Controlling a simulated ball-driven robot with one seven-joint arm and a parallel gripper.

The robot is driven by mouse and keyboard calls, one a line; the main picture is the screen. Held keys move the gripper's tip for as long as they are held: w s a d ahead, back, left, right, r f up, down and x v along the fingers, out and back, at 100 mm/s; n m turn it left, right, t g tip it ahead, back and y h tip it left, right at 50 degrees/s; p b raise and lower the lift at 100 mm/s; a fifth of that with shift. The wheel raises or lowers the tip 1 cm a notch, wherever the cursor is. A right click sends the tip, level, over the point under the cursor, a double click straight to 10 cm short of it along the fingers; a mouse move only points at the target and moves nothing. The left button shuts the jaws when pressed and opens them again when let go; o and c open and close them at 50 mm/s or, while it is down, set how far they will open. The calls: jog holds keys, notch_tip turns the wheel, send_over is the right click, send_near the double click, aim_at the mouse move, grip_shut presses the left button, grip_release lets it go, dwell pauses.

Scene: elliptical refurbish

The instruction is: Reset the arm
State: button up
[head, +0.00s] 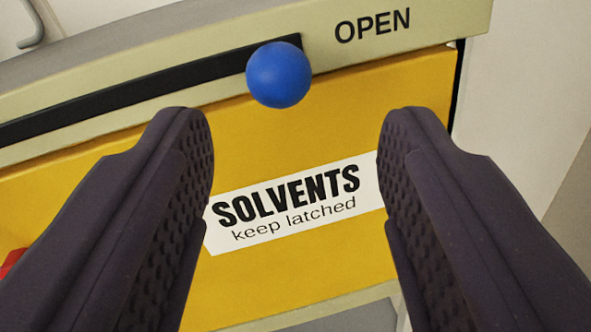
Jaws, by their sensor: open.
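My gripper (295,150) is open, with its two dark, padded fingers spread wide at the left and right of the head view. Nothing is between the fingers. Beyond them is a yellow panel (330,110) with a white label (290,207) reading "SOLVENTS keep latched". A blue ball knob (278,75) sits above the label, at the right end of a dark slot, near the word "OPEN". The knob appears between and above the fingertips, and I see no contact with it. The rest of my arm is out of view.
A beige strip (420,50) with the dark slot (130,92) runs across the top of the yellow panel. A grey hook-like handle (36,25) is at the top left. A red thing (11,261) shows partly at the left edge. A pale wall (530,100) is at the right.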

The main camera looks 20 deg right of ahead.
jog(key=w+a+f+n+y+b, duration=0.1)
jog(key=a+f+n+b, duration=0.1)
jog(key=a+f+b, duration=0.65)
jog(key=w+a+f+n+y+b, duration=0.1)
jog(key=a+f+b, duration=0.2)
jog(key=a+b, duration=0.95)
jog(key=s+a+f+n+y+b, duration=0.2)
jog(key=s+a+f+b, duration=0.2)
jog(key=s+a+b, duration=0.2)
jog(key=s+a+f+n+g+y+b, duration=0.1)
jog(key=s+a+f+b, duration=0.4)
jog(key=a+b, duration=0.5)
jog(key=s+n+y+b, duration=0.1)
jog(key=y+b, duration=0.1)
jog(key=shift+y, duration=0.3)
notch_tip(320, 180, up, 21)
jog(key=w+p, duration=0.1)
jog(key=p, duration=1.9)
jog(key=shift+w+n+p, duration=0.3)
jog(key=shift+w+p, duration=0.05)
jog(key=shift+p, duration=0.05)
